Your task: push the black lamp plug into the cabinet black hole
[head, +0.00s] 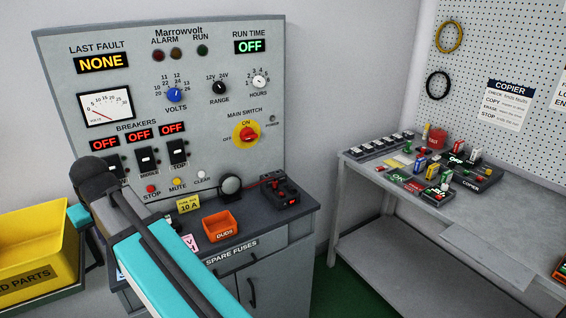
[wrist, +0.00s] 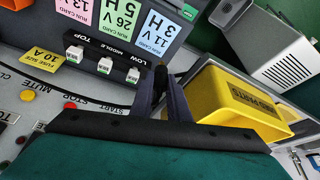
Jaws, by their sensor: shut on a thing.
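In the wrist view my gripper (wrist: 161,88) is shut on a small dark piece (wrist: 160,73), which looks like the black lamp plug. Only its tip shows between the fingers. The grey cabinet (head: 220,60) stands at the left in the head view, with meters, knobs, breakers and buttons on its face. The black hole cannot be made out in either view. My turquoise arm crosses the lower left of the head view and hides part of the cabinet; the fingertips do not show there.
A yellow parts bin (wrist: 240,112) is close to the right of my gripper in the wrist view. On the cabinet ledge are an orange Duds tray (head: 222,226), a round black lamp-like part (head: 230,185) and a black box (head: 280,190) with red leads. A grey workbench (head: 400,200) stands right.

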